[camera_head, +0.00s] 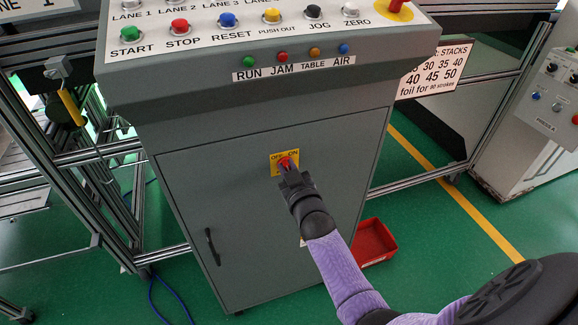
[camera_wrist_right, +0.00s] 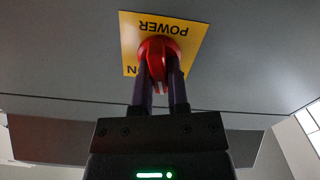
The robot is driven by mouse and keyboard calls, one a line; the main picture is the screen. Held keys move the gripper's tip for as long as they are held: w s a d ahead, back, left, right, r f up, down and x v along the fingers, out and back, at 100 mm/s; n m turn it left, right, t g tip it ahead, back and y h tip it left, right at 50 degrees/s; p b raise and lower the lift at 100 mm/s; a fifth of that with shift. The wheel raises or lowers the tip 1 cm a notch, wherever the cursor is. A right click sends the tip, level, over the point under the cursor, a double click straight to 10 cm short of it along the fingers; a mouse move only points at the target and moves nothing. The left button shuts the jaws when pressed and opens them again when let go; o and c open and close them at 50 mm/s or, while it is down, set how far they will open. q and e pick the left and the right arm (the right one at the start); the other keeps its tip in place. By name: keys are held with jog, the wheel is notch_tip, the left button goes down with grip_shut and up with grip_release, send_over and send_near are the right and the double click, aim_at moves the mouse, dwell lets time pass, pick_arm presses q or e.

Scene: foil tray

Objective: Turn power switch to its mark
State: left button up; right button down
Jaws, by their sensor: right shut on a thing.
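The power switch (camera_head: 286,161) is a red rotary knob on a yellow plate (camera_head: 276,170) with OFF and ON marks, on the front door of the grey control cabinet. In the right wrist view the red knob (camera_wrist_right: 157,56) sits in front of the yellow plate (camera_wrist_right: 190,38) lettered POWER, seen upside down. My right gripper (camera_head: 288,172) is at the knob, its two fingers (camera_wrist_right: 159,80) one on each side of it and shut on it. The fingers hide part of the knob and plate, so the exact pointer position is unclear. My left gripper is not in view.
The cabinet's sloped top (camera_head: 130,70) carries several coloured buttons and lamps above the switch. A black door handle (camera_head: 212,246) is at lower left. A red bin (camera_head: 374,243) stands on the floor right of the cabinet. Aluminium frames flank both sides.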

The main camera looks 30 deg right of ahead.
jog(key=n, duration=0.5)
jog(key=shift+a+f+n, duration=0.1)
jog(key=shift+f+n, duration=0.05)
jog(key=shift+n, duration=0.15)
dwell(0.4)
jog(key=c, duration=0.6)
grip_release()
jog(key=p+v, duration=0.2)
jog(key=v, duration=0.8)
jog(key=shift+p, duration=0.35)
